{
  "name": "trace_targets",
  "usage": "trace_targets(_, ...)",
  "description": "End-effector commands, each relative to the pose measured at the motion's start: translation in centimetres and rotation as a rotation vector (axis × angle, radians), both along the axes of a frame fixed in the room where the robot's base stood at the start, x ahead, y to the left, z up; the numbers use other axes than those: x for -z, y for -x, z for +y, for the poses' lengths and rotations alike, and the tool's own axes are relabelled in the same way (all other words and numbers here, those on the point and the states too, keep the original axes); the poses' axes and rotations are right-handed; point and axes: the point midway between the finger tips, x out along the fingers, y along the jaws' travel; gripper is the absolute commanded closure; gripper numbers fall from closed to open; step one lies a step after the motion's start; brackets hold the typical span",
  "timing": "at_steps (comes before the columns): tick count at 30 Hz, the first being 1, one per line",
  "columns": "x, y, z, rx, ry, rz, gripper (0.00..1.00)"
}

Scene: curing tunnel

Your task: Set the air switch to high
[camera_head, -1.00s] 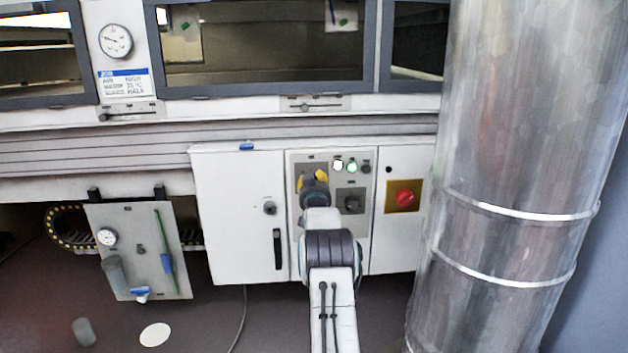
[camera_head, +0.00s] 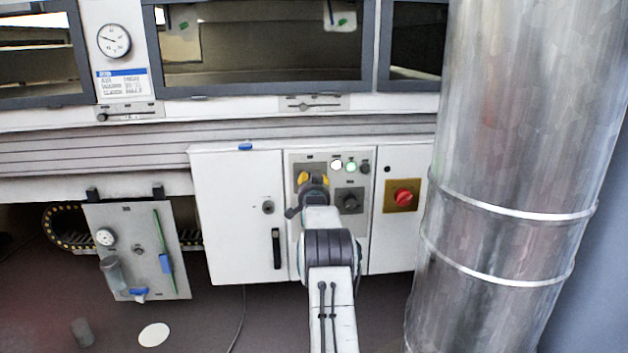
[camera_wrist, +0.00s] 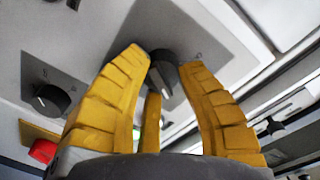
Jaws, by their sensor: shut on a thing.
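My gripper (camera_head: 313,179) is at the upper left of the grey control panel on the white cabinet. In the wrist view, its yellow fingers (camera_wrist: 166,66) are shut on a dark rotary knob (camera_wrist: 162,76), with one finger on each side. This knob is mostly hidden in the head view. The label beside it is too small to read, so I cannot confirm that it is the air switch. A second dark knob (camera_head: 349,200) sits to the right and lower on the panel; it also shows in the wrist view (camera_wrist: 50,99).
White and green lamps (camera_head: 343,165) sit above the second knob. A red knob on a yellow plate (camera_head: 404,197) is farther right. A large metal duct (camera_head: 515,180) stands at the right. A card (camera_head: 122,84) at upper left lists settings, including air.

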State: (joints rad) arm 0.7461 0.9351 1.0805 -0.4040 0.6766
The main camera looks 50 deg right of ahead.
Motion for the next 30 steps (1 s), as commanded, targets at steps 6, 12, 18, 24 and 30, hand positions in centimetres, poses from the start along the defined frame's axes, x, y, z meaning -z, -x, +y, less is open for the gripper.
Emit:
trace_targets(6,-0.53,0.22,-0.25,0.009,-0.123,-0.117,0.99)
trace_targets(12,-0.64,0.19,-0.22,0.012,-0.212,-0.196,0.99)
trace_targets(18,-0.74,0.17,-0.19,0.014,-0.266,-0.244,0.99)
trace_targets(24,-0.85,0.16,-0.18,0.015,-0.289,-0.267,0.99)
trace_targets(30,-0.94,0.18,-0.19,0.015,-0.294,-0.273,1.00)
